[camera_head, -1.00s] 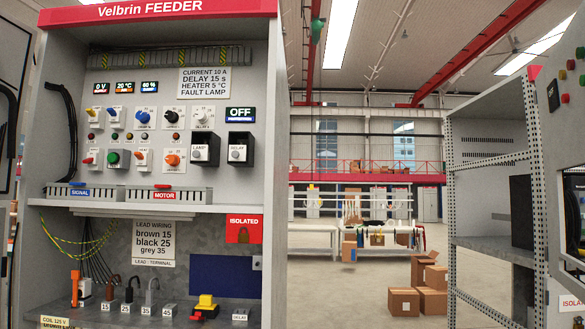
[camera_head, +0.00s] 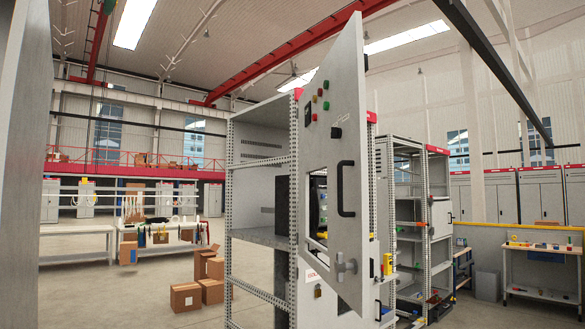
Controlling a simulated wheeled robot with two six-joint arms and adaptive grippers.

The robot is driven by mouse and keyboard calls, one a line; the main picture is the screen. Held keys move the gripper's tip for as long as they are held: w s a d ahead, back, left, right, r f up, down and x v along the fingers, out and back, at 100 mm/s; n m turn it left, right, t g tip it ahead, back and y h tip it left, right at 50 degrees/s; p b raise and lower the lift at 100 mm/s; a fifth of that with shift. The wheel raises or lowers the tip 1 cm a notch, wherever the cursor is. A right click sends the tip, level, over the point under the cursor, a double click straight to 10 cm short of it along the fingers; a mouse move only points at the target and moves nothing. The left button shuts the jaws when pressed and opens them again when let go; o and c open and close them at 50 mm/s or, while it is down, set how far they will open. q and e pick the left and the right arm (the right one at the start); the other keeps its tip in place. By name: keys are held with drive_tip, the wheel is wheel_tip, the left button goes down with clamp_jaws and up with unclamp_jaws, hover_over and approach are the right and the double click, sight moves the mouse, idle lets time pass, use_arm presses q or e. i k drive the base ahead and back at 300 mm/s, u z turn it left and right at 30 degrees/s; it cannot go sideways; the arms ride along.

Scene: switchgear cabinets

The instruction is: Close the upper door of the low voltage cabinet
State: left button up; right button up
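A tall grey cabinet (camera_head: 262,238) with a perforated frame and open shelving stands in the middle. Its upper door (camera_head: 345,240) stands swung open toward me, its panel slanting across the cabinet. The door bears a black handle (camera_head: 346,188), red and green buttons, a window opening and a grey rotary latch (camera_head: 345,267) near its bottom. A padlock (camera_head: 318,290) hangs on the lower part of the cabinet. I cannot read a label saying which cabinet this is. Neither of my grippers shows in this view.
A grey cabinet side (camera_head: 25,150) fills the left edge. Cardboard boxes (camera_head: 186,297) lie on the floor left of the cabinet, before a white workbench (camera_head: 75,230). Another open shelf cabinet (camera_head: 408,225) stands behind on the right, with a small bench (camera_head: 540,270) farther right. Floor is clear at lower left.

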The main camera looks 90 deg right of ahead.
sight(335, 96)
drive_tip(key=z, duration=2.7)
